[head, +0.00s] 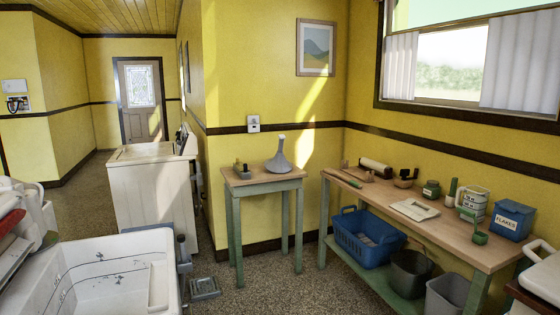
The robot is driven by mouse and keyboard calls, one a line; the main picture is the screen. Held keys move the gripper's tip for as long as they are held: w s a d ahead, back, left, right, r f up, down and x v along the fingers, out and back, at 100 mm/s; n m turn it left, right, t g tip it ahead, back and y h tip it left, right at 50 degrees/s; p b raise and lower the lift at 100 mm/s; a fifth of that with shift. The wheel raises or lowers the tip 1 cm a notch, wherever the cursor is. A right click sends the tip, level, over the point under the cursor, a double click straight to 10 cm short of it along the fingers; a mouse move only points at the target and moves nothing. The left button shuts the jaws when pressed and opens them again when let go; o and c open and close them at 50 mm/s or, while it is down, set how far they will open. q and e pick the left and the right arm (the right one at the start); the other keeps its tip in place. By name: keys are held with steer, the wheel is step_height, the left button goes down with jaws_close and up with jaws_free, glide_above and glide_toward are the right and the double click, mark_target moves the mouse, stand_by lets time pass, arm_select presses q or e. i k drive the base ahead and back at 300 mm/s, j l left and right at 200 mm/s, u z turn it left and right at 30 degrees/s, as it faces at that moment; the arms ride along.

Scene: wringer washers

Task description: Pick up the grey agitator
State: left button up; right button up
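The grey agitator (279,162) stands upright on the small wooden-topped table with green legs (236,184), against the yellow wall near the middle of the head view. It has a wide flared base and a narrow neck with a pale top. Neither of my grippers shows in this view, and nothing is touching the agitator from above.
A small green-and-brown object (241,171) sits left of the agitator. A long workbench (455,247) with tools and tins stands right, a blue basket (362,246) on its shelf. A white tub (100,297) and cream cabinet (150,195) stand left. Speckled floor is partly clear.

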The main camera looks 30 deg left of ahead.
mark_target(278, 163)
steer(key=i+u, duration=0.2)
steer(key=i, duration=0.55)
steer(key=i+u, duration=0.2)
steer(key=i, duration=0.55)
steer(key=i+l+u, duration=0.2)
steer(key=i, duration=0.55)
